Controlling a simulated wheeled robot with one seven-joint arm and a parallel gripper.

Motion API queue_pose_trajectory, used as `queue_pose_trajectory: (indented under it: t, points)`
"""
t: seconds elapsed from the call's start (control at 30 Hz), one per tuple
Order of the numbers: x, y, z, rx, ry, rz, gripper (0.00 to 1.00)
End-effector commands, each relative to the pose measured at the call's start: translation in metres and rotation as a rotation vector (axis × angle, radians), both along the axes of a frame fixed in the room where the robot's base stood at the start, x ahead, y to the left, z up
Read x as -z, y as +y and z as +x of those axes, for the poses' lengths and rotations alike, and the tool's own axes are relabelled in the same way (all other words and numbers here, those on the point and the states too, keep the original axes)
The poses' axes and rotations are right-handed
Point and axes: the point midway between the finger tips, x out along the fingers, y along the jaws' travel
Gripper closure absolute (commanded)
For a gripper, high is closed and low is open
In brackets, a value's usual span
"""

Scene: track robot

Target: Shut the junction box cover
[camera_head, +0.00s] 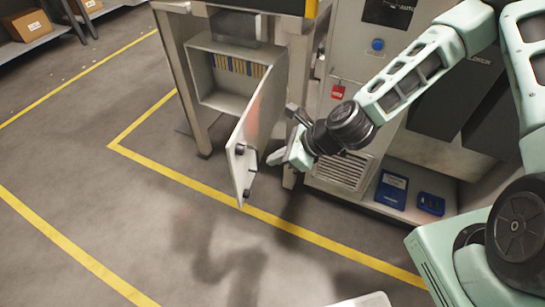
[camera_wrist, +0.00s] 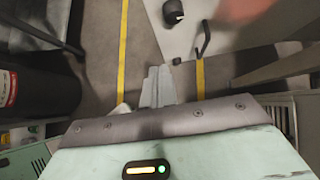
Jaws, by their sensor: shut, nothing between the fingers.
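The junction box (camera_head: 222,97) is a grey cabinet on the machine frame, with a row of coloured parts inside. Its cover (camera_head: 259,122) stands wide open, hinged at the box's right side and swung out toward me. The cover has dark knobs and a handle near its free edge; the cover also shows in the wrist view (camera_wrist: 190,40) at the upper right, with the handle (camera_wrist: 202,40). My gripper (camera_head: 275,158) is shut and empty, just right of the cover's free edge. In the wrist view its fingers (camera_wrist: 158,88) are together. I cannot tell whether they touch the cover.
A steel frame leg (camera_head: 196,110) stands left of the box. A machine panel with a red tag (camera_head: 338,91) is behind my arm. Blue items (camera_head: 391,190) lie on a low shelf at right. The yellow-lined floor is clear left of the cover.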

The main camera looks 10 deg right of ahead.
Motion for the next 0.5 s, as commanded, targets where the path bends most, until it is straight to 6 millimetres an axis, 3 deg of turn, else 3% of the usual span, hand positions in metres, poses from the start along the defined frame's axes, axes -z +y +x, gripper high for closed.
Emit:
queue_pose_trajectory:
  t: [0.37,0.5]
  points:
    - [0.056,0.049,0.025,-0.005,0.000,-0.001,1.00]
    - [0.052,0.068,0.035,-0.005,-0.003,-0.002,1.00]
